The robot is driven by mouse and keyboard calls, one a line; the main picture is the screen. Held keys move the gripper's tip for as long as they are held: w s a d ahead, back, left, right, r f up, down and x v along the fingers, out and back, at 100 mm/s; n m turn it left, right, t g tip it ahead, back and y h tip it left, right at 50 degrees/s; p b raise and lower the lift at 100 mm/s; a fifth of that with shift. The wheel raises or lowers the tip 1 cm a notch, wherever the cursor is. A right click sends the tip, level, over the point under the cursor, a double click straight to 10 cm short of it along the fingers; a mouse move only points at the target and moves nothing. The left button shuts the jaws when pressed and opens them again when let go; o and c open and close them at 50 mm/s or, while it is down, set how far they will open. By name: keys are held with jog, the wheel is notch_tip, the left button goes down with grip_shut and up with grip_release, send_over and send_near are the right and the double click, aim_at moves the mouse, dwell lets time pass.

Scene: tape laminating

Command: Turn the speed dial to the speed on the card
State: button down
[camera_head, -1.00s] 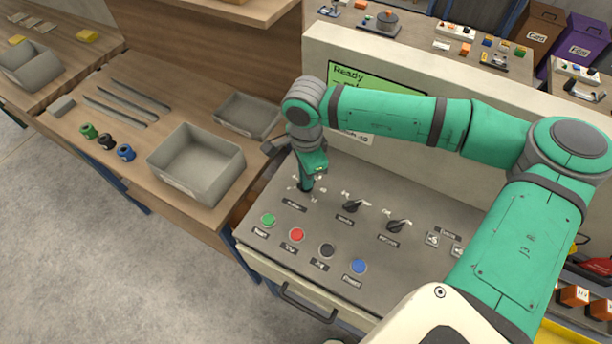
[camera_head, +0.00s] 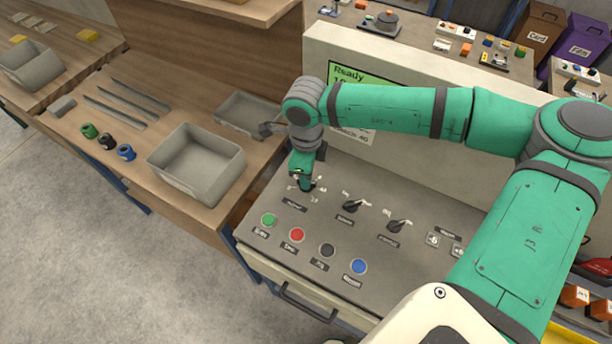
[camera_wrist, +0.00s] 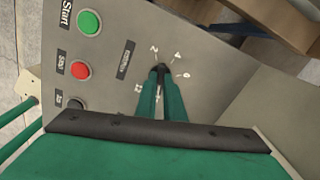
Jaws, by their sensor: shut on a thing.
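My gripper (camera_head: 305,184) reaches down onto the leftmost dial of the sloped control panel (camera_head: 290,255). In the wrist view its two green fingers (camera_wrist: 161,85) are shut on the dark knob of this dial (camera_wrist: 160,67). Small numbers ring the knob, among them 2, 4 and 6. The fingers hide part of the scale, and the dial's name plate (camera_wrist: 127,60) is too small to read. A white card (camera_head: 354,137) below the green screen (camera_head: 350,84) is partly covered by my arm; a "40" shows at its lower edge.
Two more dark dials, the middle one (camera_head: 351,206) and the right one (camera_head: 397,225), stand right of my gripper. Green (camera_head: 268,220), red (camera_head: 297,234), black (camera_head: 326,250) and blue (camera_head: 359,266) buttons line the front. A grey bin (camera_head: 197,165) stands on the table to the left.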

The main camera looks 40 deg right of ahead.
dwell(0.4)
jog(key=c, duration=1.9)
grip_release()
jog(key=shift+o, duration=0.2)
jog(key=shift+r, duration=0.1)
notch_tip(320, 180, up, 11)
jog(key=shift+w+f, duration=0.1)
jog(key=shift+f, duration=0.1)
